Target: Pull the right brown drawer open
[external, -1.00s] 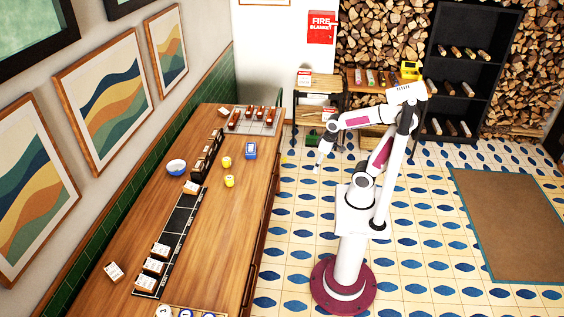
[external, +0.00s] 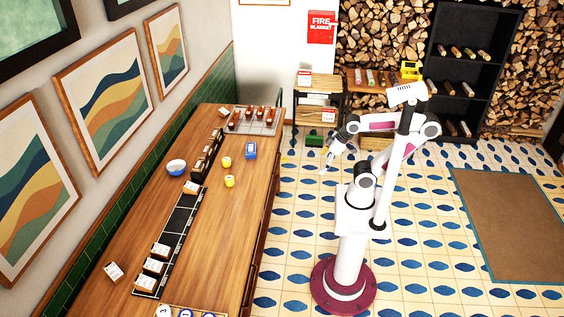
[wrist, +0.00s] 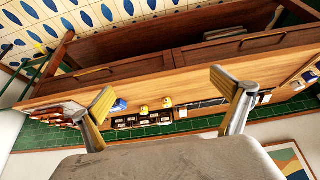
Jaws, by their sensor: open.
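Two brown drawer fronts show side by side in the wooden counter in the wrist view, which looks upside down. One drawer (wrist: 130,70) is on the left of the picture, with a dark handle (wrist: 93,75). The other drawer (wrist: 235,48) is on the right of the picture, with its own handle (wrist: 262,42). Both look closed. In the external view the drawer fronts are seen edge-on and mostly hidden. My gripper (wrist: 163,90) is open and empty, its fingers apart in front of the counter. In the external view my gripper (external: 323,170) hangs above the floor, clear of the counter.
The counter top (external: 210,255) carries a white-and-blue bowl (external: 177,167), yellow cups (external: 228,181), a blue box (external: 250,150) and a grey tray (external: 237,127). A small shelf (external: 317,98) stands beyond the counter. The tiled floor between my base and the counter is free.

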